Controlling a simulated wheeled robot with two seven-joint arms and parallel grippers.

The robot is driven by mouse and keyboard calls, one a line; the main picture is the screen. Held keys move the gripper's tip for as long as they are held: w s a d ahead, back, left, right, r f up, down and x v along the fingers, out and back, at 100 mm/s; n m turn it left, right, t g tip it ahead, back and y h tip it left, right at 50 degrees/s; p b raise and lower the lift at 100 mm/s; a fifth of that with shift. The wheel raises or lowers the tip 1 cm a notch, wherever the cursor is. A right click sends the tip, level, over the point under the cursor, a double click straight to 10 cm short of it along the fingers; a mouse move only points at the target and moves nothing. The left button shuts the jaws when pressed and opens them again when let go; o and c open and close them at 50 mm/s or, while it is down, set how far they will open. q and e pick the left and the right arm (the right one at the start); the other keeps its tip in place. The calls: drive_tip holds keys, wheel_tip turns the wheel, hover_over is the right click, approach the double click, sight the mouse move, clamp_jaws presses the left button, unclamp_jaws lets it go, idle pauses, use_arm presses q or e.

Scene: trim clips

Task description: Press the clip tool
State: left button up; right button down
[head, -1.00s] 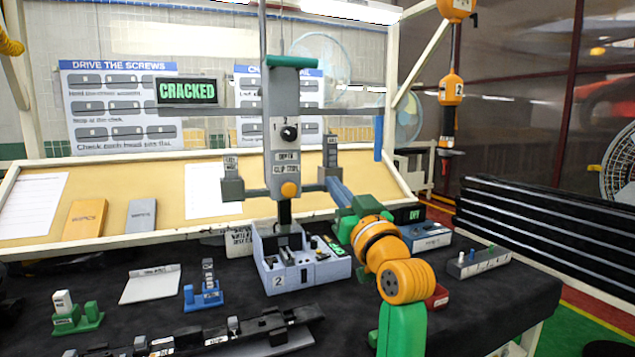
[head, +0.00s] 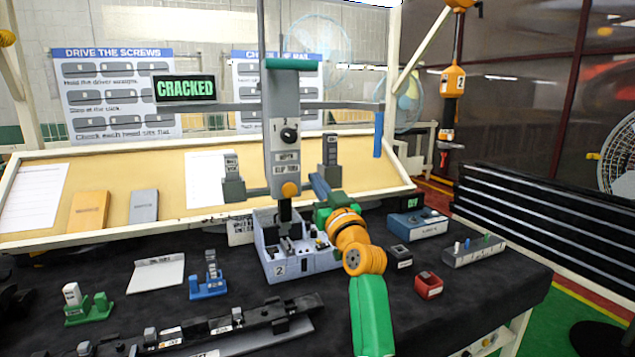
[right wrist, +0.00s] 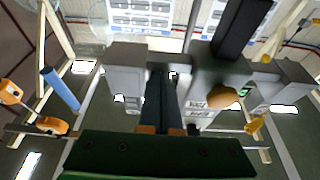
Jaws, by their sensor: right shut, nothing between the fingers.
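The clip tool (head: 285,135) is a grey upright column with a dial, a green top bar, an orange knob (head: 290,189) and a label reading "clip tool". Its dark nose (head: 284,210) points down into a pale box (head: 300,262) marked 2. My right gripper (head: 318,182) is shut and empty, just right of the column's lower part, fingers pointing up and away. Contact with the tool cannot be told. In the right wrist view the shut fingers (right wrist: 164,95) reach toward the tool's grey body; the orange knob (right wrist: 223,97) is to their right. My left gripper is not in view.
A black panel (head: 185,89) reads "CRACKED" in green. A blue stand (head: 208,285), a green stand (head: 88,308) and a dark rail (head: 230,325) lie left and in front. A red bin (head: 429,286) and a blue-grey box (head: 418,223) stand right.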

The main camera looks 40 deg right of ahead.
drive_tip(key=shift+f, duration=0.1)
wheel_tip(320, 180, down, 22)
drive_tip(key=b, duration=1.5)
drive_tip(key=shift+r+b, duration=0.2)
drive_tip(key=shift+b, duration=0.1)
drive_tip(key=shift+a, duration=0.1)
wheel_tip(320, 180, up, 5)
drive_tip(key=p, duration=0.5)
drive_tip(key=b+v, duration=0.2)
drive_tip(key=v, duration=0.8)
drive_tip(key=shift+f+b, duration=0.35)
